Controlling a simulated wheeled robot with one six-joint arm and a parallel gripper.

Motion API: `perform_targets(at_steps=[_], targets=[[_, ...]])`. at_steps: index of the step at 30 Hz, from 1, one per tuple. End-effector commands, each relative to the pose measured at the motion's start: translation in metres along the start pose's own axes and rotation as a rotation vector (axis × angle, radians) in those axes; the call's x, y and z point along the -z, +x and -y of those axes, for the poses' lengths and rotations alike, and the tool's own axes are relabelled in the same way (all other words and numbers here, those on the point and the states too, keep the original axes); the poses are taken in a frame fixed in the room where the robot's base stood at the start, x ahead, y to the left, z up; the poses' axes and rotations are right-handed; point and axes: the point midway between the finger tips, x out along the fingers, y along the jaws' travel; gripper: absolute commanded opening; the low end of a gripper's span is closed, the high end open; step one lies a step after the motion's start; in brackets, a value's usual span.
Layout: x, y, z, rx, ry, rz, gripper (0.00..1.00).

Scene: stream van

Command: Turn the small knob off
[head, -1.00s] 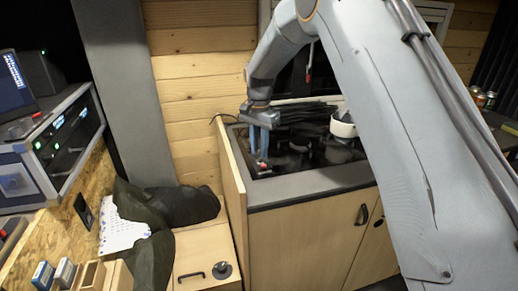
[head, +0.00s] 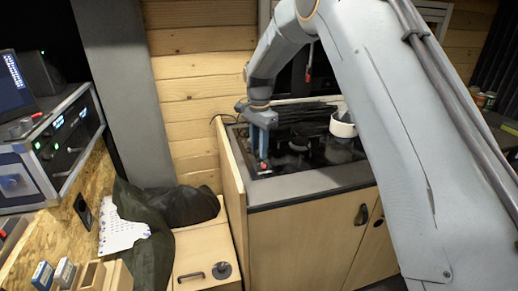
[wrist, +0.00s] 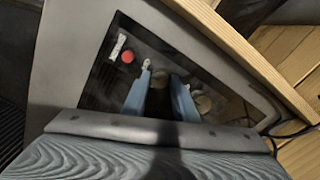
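A dark recessed panel (wrist: 105,88) with controls is set into a grey counter. In the wrist view it carries a red round button (wrist: 127,56), a pale strip (wrist: 118,46), a dull round knob (wrist: 160,77) and another round knob (wrist: 203,103). My gripper (wrist: 161,80) points down at the panel, its two blue fingers apart, one on each side of the dull knob in the picture. I cannot tell whether they touch it. In the head view my gripper (head: 263,155) is low over the panel's left end, close to the red button (head: 265,169). Which way the knob points is unclear.
A wooden side board (head: 233,165) rises along the counter's left edge. A white round object (head: 342,126) and dark cables stand on the counter to the right. A dark cloth (head: 145,240) lies on the low bench at left.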

Motion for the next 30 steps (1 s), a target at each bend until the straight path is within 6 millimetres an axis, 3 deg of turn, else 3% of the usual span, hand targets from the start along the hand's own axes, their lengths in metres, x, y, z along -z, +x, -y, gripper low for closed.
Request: perform_targets(at_steps=[2, 13, 24, 30], targets=[[0.000, -0.001, 0.000, 0.001, -0.001, 0.000, 0.41], [0.000, -0.004, 0.000, 0.001, -0.001, -0.001, 0.41], [0.000, -0.058, 0.001, 0.002, -0.001, -0.001, 0.41], [0.000, -0.076, 0.001, 0.000, -0.001, 0.000, 0.41]])
